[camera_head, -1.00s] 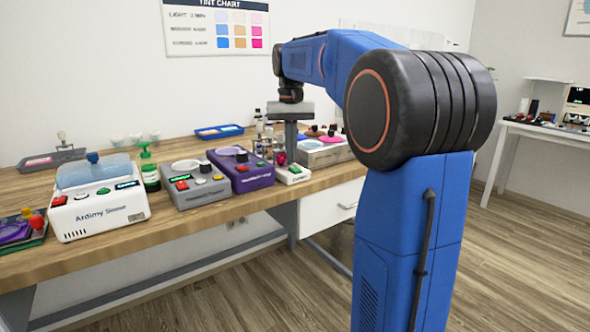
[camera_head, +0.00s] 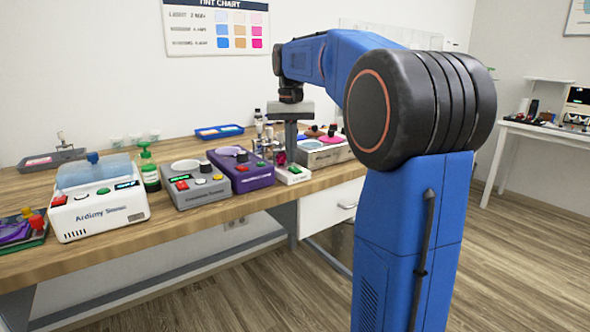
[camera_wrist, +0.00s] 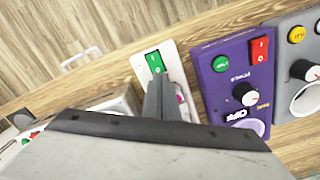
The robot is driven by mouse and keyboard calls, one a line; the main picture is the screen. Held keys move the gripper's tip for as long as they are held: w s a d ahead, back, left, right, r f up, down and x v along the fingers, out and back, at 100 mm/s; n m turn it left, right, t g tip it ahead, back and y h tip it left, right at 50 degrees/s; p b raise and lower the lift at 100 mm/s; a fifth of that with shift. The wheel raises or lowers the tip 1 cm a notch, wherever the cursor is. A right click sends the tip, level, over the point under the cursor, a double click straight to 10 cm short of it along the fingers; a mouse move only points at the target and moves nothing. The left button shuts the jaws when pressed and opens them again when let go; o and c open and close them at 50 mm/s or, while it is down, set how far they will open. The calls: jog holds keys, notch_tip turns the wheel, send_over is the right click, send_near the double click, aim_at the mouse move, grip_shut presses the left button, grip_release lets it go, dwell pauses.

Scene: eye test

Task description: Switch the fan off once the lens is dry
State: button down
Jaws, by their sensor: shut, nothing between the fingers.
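A small white unit (camera_head: 293,176) stands near the table's front edge; I take it to be the fan. It has a green rocker switch (camera_wrist: 155,62) on its top, seen in the wrist view. A pink part (camera_wrist: 181,95) shows beside my fingers. My gripper (camera_wrist: 157,84) is shut and empty, pointing down over the unit just behind the switch. In the head view my gripper (camera_head: 291,154) hides part of the unit. I cannot tell whether the fingertips touch it. I cannot make out a lens or whether it is dry.
A purple machine (camera_head: 240,170) stands close beside the white unit, then a grey machine (camera_head: 195,184) and a white Ardimy machine (camera_head: 98,210). A grey box (camera_head: 325,153) stands on the other side.

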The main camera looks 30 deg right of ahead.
jog(key=shift+f, duration=0.7)
dwell(0.8)
notch_tip(320, 180, up, 7)
dwell(1.0)
dwell(0.4)
jog(key=s+a+f+n+t, duration=0.1)
jog(key=s+a+f+n, duration=0.1)
jog(key=s+a+f, duration=0.3)
jog(key=s+a+f+n+t, duration=0.1)
jog(key=s+a+f, duration=0.4)
jog(key=s+f, duration=0.7)
jog(key=s+a+f+n+t, duration=0.2)
jog(key=s+a+f, duration=0.3)
jog(key=s+f, duration=0.4)
jog(key=s, duration=0.4)
jog(key=shift+a+n+t, duration=0.3)
jog(key=shift+a+t, duration=0.1)
